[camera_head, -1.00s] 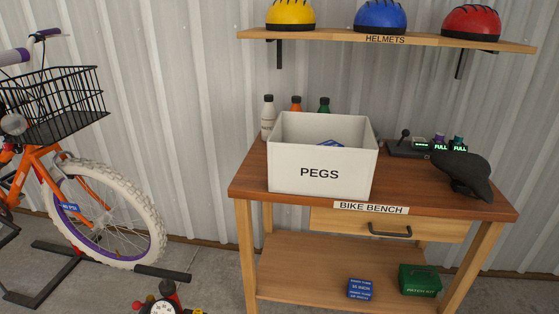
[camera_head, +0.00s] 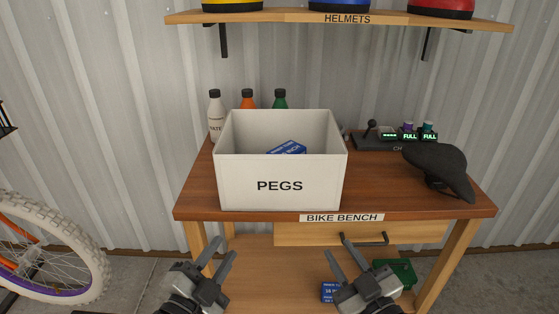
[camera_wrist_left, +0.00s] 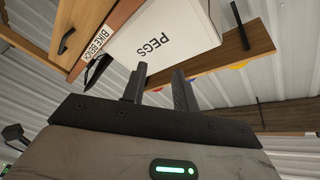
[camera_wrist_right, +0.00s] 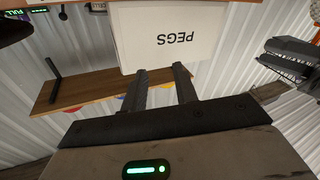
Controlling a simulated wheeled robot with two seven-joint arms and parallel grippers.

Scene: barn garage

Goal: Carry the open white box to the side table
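The open white box (camera_head: 281,182), marked PEGS, stands upright on the wooden bike bench (camera_head: 400,207) near its front edge. A blue carton (camera_head: 287,147) lies inside it. In the head view my left gripper (camera_head: 214,252) is open and empty, below and in front of the box's left side. My right gripper (camera_head: 341,247) is open and empty, in front of the drawer below the box's right side. Neither touches the box. The box also shows in the left wrist view (camera_wrist_left: 160,40) and in the right wrist view (camera_wrist_right: 165,37). No side table can be made out.
Several bottles (camera_head: 247,104) stand behind the box. A charger (camera_head: 385,142) and a black saddle (camera_head: 438,170) are on the bench's right. The helmet shelf (camera_head: 280,18) hangs above. A bicycle wheel (camera_head: 90,240) stands at the left. A green kit (camera_head: 405,270) is on the lower shelf.

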